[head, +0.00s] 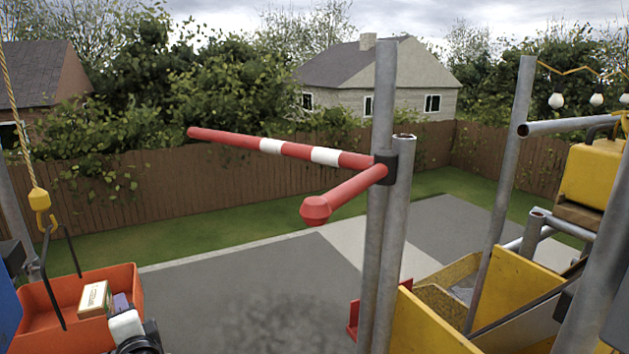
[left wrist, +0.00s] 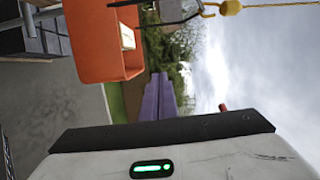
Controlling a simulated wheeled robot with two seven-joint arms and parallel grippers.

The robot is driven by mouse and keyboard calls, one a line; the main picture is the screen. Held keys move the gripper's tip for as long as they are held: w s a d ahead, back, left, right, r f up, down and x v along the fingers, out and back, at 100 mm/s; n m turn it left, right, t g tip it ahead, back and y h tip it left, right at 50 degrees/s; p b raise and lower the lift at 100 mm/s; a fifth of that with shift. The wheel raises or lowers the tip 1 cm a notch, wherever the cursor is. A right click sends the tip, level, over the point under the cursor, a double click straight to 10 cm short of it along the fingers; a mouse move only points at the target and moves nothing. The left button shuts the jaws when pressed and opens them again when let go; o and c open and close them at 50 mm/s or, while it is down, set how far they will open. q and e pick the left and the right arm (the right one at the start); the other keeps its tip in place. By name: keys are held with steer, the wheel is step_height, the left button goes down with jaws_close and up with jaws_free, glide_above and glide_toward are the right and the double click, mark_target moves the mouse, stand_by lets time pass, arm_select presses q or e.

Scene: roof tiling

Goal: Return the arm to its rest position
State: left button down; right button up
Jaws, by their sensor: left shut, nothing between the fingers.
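My left gripper (head: 121,301) shows at the lower left of the head view, with purple fingers and a white and black wrist. In the left wrist view its purple fingers (left wrist: 163,92) are together, with nothing between them. In the head view it overlaps the orange crate (head: 38,304). In the left wrist view the fingers appear clear of the crate (left wrist: 92,45), beside it. My right gripper is not in view.
A cream box (head: 94,298) lies in the crate, which hangs below a yellow hook block (head: 40,204). A red and white barrier bar (head: 270,146) and grey scaffold poles (head: 383,110) stand mid-view. A yellow-sided chute (head: 520,300) is at right.

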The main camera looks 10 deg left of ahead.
arm_select(q)
steer(key=s+d+f+h+p, duration=0.3)
steer(key=d+f+h, duration=0.1)
steer(key=d+f, duration=0.2)
steer(key=s+d+f+h+p, duration=0.2)
steer(key=s+d+f+h, duration=0.1)
steer(key=d+f, duration=0.3)
steer(key=s+d+n+g+h+p, duration=0.1)
steer(key=s+d+n+h+p, duration=0.2)
steer(key=s+d, duration=0.6)
steer(key=s+d+f+n+g+h+p, duration=0.1)
steer(key=s+d+h+p, duration=0.3)
steer(key=s+d, duration=0.6)
steer(key=shift+d+n+g+h, duration=0.5)
steer(key=shift+d+n+h, duration=0.3)
steer(key=shift+n, duration=0.1)
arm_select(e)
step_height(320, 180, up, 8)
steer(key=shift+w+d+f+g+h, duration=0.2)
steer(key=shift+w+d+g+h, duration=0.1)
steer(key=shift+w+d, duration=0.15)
arm_select(q)
steer(key=shift+a, duration=0.1)
